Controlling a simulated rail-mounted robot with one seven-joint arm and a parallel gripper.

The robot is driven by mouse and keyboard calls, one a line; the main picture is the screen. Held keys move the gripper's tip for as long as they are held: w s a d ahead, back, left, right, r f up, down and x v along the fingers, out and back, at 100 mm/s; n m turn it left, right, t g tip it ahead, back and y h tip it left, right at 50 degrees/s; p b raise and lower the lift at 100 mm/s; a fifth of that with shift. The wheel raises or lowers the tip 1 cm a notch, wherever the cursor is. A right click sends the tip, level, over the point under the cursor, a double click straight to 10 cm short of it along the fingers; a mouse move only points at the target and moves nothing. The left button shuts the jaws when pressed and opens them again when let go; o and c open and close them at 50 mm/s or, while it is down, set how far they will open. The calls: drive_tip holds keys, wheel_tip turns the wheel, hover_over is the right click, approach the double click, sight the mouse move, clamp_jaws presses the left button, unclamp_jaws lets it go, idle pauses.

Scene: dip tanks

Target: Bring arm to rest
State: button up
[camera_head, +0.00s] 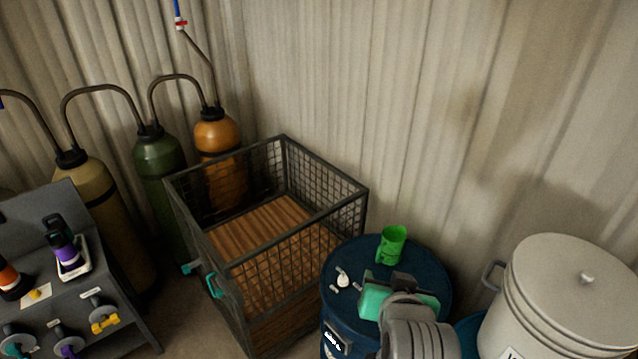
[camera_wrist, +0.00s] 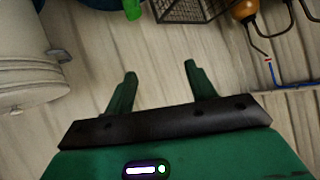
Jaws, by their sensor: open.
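My gripper (camera_wrist: 160,70) shows in the wrist view with its two green fingers spread apart and nothing between them. In the head view my teal and grey gripper (camera_head: 400,297) is at the lower right, in front of the dark blue drum (camera_head: 437,262) and covering part of its top. The fingertips are hard to make out there. A green cup (camera_head: 391,245) stands upright on the drum, apart from my gripper. It also shows in the wrist view (camera_wrist: 132,9), cut off at the top edge.
A wire-mesh crate (camera_head: 283,247) with a wooden floor stands left of the drum. A lidded pale bucket (camera_head: 560,300) is close on the right. Gas cylinders (camera_head: 160,165) line the back left. A control panel (camera_head: 70,285) is at lower left. Small white items (camera_head: 343,279) lie on the drum.

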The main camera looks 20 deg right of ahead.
drive_tip(key=a+r+n+t, duration=0.1)
drive_tip(key=a+r+t, duration=0.2)
drive_tip(key=a+r, duration=0.3)
drive_tip(key=a+r+n+t, duration=0.1)
drive_tip(key=a+r+t, duration=0.15)
drive_tip(key=r, duration=0.55)
drive_tip(key=s+a+r+n+t+y, duration=0.2)
drive_tip(key=s+a+r+t, duration=0.2)
drive_tip(key=r, duration=0.6)
drive_tip(key=s+a+r+n+t+y, duration=0.2)
drive_tip(key=s+a+r+t, duration=0.3)
drive_tip(key=s+a+r, duration=0.3)
drive_tip(key=a+r, duration=0.3)
drive_tip(key=shift+a, duration=0.25)
